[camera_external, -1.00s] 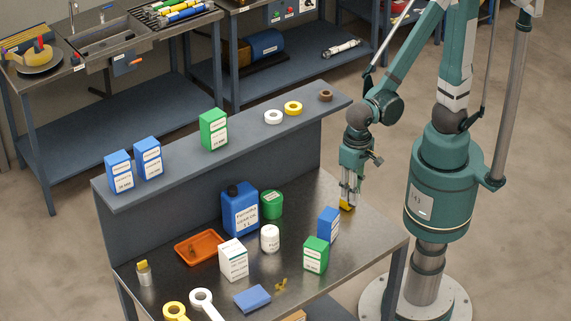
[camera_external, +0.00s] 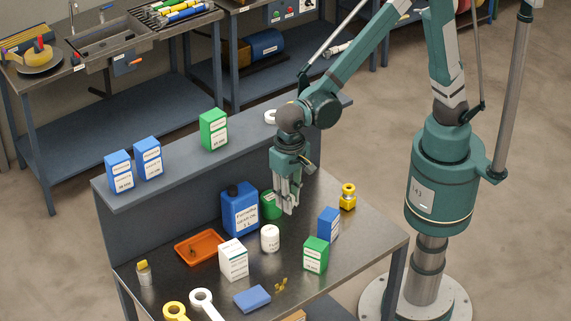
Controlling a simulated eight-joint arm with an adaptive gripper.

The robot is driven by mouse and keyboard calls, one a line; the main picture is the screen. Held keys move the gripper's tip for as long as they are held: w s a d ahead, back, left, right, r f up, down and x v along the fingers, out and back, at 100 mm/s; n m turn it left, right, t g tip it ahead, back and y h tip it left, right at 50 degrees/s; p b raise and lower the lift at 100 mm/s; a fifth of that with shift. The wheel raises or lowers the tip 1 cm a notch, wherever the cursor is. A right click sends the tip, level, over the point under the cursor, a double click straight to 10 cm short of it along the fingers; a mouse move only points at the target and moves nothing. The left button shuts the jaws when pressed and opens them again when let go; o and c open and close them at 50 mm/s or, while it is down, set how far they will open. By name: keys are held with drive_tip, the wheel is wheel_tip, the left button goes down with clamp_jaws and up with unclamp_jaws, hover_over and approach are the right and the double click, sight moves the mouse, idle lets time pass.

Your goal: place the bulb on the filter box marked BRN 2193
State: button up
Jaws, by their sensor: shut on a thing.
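My gripper (camera_external: 289,210) points down over the back right of the bench, by the green tub (camera_external: 270,204). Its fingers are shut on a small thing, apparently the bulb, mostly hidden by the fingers. Filter boxes stand on the shelf: two blue ones (camera_external: 119,171) (camera_external: 148,157) at the left and a green one (camera_external: 213,130) further right. On the bench stand another blue box (camera_external: 328,224), a green box (camera_external: 316,254) and a white box (camera_external: 234,260). The labels are too small to read, so I cannot tell which is BRN 2193.
A blue oil can (camera_external: 240,210), a white jar (camera_external: 270,238) and an orange tray (camera_external: 200,247) crowd the bench. A yellow fitting (camera_external: 347,197) stands at its right edge. A white ring (camera_external: 270,117) lies on the shelf (camera_external: 180,174). Shelf space is clear between the blue and green boxes.

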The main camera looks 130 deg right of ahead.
wheel_tip(320, 180, up, 3)
drive_tip(key=m+p, duration=0.1)
drive_tip(key=p, duration=0.2)
hover_over(232, 248)
drive_tip(key=shift+f, duration=3.15)
drive_tip(key=shift+f, duration=0.1)
drive_tip(key=shift+f, duration=1.75)
drive_tip(key=shift+f, duration=0.15)
drive_tip(key=o, duration=0.8)
drive_tip(key=shift+r, duration=0.2)
